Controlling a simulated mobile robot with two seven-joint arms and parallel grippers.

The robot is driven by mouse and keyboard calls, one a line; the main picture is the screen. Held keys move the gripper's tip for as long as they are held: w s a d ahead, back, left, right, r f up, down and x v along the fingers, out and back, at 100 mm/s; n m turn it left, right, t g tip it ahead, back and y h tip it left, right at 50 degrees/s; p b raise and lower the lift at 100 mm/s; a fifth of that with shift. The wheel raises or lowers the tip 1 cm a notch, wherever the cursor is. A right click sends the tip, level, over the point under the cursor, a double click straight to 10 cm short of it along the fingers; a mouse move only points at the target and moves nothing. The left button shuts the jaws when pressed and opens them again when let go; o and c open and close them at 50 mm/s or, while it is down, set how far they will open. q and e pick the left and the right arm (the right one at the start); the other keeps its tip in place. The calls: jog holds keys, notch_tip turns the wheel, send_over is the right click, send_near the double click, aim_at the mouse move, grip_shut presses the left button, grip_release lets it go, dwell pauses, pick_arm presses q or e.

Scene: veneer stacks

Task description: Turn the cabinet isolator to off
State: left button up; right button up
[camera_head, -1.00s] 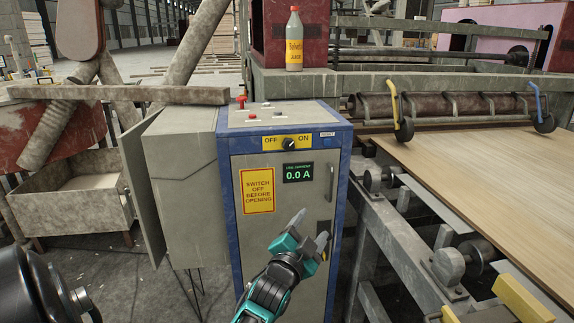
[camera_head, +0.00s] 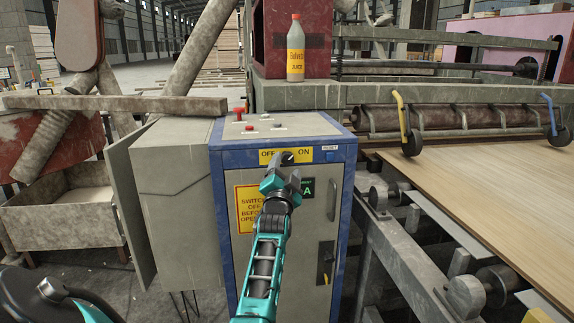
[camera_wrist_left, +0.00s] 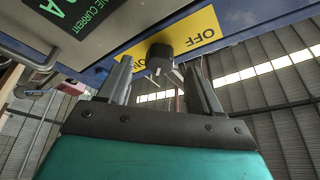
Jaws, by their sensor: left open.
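The isolator is a black rotary knob (camera_head: 287,158) on a yellow OFF/ON plate (camera_head: 267,157) high on the front of the blue-edged grey cabinet (camera_head: 235,268). My left gripper (camera_head: 286,176) is open, right in front of and just below the knob, partly covering it. In the left wrist view, the knob (camera_wrist_left: 166,61) lies between the tips of the two open fingers (camera_wrist_left: 162,78), with gaps at the sides; I see no clear grip. The plate (camera_wrist_left: 203,30) shows OFF plainly and ON partly covered. Which way the knob points is hard to tell. My right gripper is out of view.
A green current display (camera_head: 307,187) is partly covered by my gripper. Red buttons (camera_head: 240,113) are on the cabinet top. A door handle (camera_head: 347,190) stands out at the right. A grey box (camera_head: 175,165) adjoins the left side; a bottle (camera_head: 295,50) stands behind.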

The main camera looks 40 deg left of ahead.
aim_at(288, 161)
pick_arm(q)
jog(key=shift+x, duration=1.1)
jog(key=shift+w+a+r, duration=0.15)
jog(key=shift+w+a, duration=0.1)
jog(key=shift+w, duration=0.15)
jog(key=shift+c, duration=0.3)
jog(key=c, duration=1)
